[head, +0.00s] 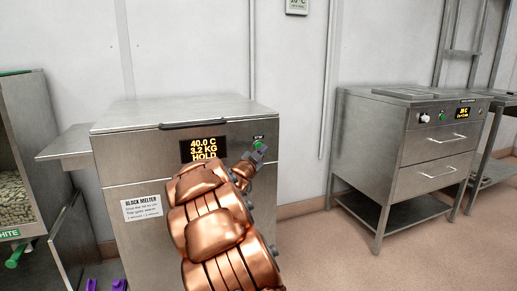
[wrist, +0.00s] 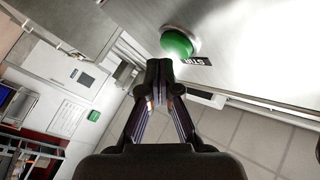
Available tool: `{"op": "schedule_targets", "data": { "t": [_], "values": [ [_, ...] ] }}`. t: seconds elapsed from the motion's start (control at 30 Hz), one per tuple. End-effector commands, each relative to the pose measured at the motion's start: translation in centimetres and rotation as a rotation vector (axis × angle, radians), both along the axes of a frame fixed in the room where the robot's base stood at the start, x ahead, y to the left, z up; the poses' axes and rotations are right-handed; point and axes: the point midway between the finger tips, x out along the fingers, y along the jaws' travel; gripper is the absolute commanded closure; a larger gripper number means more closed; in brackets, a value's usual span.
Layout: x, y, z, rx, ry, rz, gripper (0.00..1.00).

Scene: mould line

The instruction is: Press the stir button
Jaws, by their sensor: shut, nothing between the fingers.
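The stir button (head: 257,144) is a green round button under a small STIR label on the front panel of the steel block melter (head: 140,240). It also shows large in the wrist view as a green dome (wrist: 177,44), with the label beside it. My gripper (head: 256,151) is shut and empty, just below the button in the head view. In the wrist view its dark fingertips (wrist: 159,66) are close to the button's lower edge; I cannot tell whether they touch it. The melter's display (head: 204,149) reads 40.0 C, 3.2 KG, HOLD.
A steel drawer cabinet (head: 404,150) with its own display and knobs stands at the right, with bare floor between it and the melter. A bin of pale pellets (head: 14,197) stands at the left. A steel side shelf (head: 66,146) juts from the melter's left.

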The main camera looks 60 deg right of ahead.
Motion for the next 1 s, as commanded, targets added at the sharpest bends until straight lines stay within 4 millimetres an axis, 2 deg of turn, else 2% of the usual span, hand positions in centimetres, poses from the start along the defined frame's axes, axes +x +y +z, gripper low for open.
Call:
{"op": "schedule_targets", "data": {
  "t": [1.0],
  "values": [
    [0.56,-0.46,0.02,0.000,0.000,0.000,1.00]
  ]
}}
